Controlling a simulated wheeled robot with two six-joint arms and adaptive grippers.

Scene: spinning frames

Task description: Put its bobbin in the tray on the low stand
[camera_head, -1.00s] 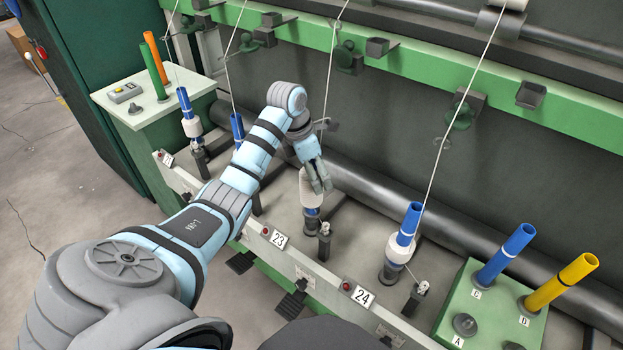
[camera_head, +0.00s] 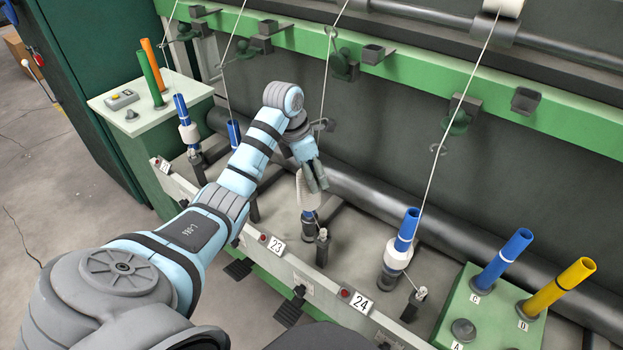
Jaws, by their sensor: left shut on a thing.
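My left gripper (camera_head: 316,177) is shut on a bobbin (camera_head: 308,196) at the spindle position above label 23 (camera_head: 277,246). The bobbin is wound with white yarn and shows a short blue band at its lower end. It stands nearly upright over its dark spindle base (camera_head: 308,229). The gripper hides its upper part, and I cannot tell whether it is clear of the spindle. No tray on a low stand is in view. My right gripper is not in view.
A blue-tubed bobbin (camera_head: 398,254) stands at label 24 (camera_head: 362,303), with a thread running up. Another bobbin (camera_head: 189,133) stands at the left. A green peg block (camera_head: 468,300) holds blue (camera_head: 503,258) and yellow (camera_head: 559,287) tubes. A dark roller (camera_head: 452,236) runs behind.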

